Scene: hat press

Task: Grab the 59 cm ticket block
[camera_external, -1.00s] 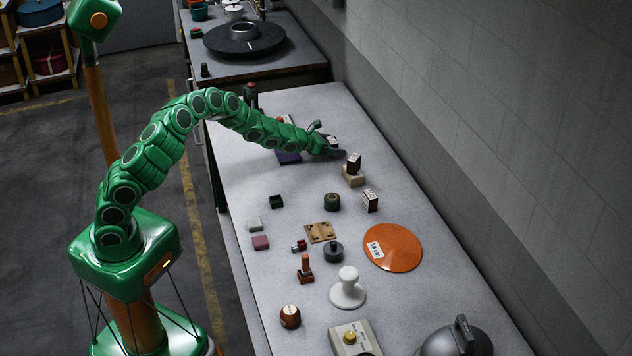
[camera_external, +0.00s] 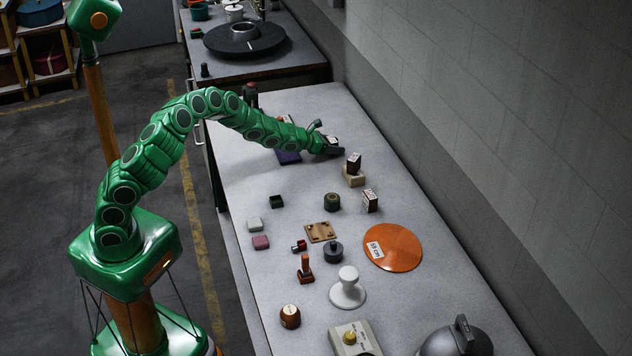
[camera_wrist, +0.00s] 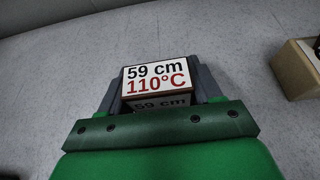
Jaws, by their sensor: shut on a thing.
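The 59 cm ticket block (camera_wrist: 157,76) is a small block with a white top reading "59 cm" in black and "110°C" in red. It sits between the two grey fingers of my gripper (camera_wrist: 158,84) in the wrist view. The fingers are shut on its left and right sides. In the external view my gripper (camera_external: 331,147) is low over the far part of the table, with only a bit of the block's white top (camera_external: 333,140) showing. I cannot tell whether the block touches the table.
A dark block on a pale stand (camera_external: 352,176) is just right of my gripper; the stand also shows in the wrist view (camera_wrist: 297,72). Another ticket block (camera_external: 370,200), a green round piece (camera_external: 332,202) and an orange disc labelled 58 cm (camera_external: 400,250) lie nearer. A wall runs along the right.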

